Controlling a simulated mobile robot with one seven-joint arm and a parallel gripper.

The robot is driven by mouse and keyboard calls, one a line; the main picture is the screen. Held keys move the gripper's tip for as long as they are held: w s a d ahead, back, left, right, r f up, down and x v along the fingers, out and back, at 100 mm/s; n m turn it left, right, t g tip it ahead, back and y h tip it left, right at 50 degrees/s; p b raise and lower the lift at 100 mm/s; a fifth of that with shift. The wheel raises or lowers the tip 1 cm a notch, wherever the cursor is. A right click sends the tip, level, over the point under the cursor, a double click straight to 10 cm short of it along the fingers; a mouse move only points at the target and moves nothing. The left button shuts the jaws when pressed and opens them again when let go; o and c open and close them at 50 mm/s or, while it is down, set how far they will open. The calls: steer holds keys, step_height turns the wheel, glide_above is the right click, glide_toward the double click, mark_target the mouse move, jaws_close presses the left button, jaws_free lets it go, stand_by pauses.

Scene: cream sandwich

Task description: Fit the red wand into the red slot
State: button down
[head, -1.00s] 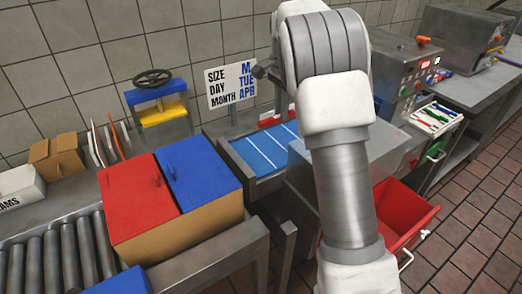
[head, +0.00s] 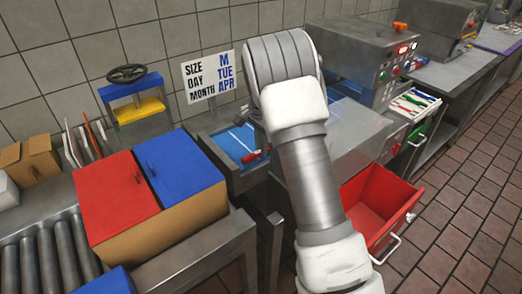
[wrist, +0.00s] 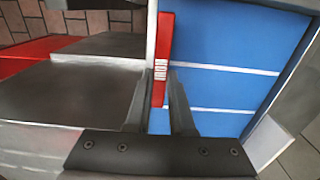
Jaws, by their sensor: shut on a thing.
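A red bar with a white label, which looks like the red wand (wrist: 166,45), lies between the fingers of my gripper (wrist: 157,88) in the wrist view. My gripper is shut on it, over the left edge of a blue-bottomed tray (wrist: 225,90) with white lines. In the head view a red piece, likely the wand (head: 252,156), shows at the blue tray (head: 222,140), partly hidden by my arm. I cannot make out a red slot for certain. A drawer of red and green pieces (head: 414,104) sits at the right.
A red and blue lidded box (head: 150,225) stands left of the blue tray, by a roller conveyor (head: 45,260). A sign (head: 209,77) stands behind the tray. A red bin (head: 375,200) is at the right, below the steel machine (head: 365,60). The tiled floor at right is clear.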

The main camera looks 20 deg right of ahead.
steer(key=shift+f, duration=0.55)
steer(key=shift+f, duration=0.15)
steer(key=c, duration=0.8)
jaws_free()
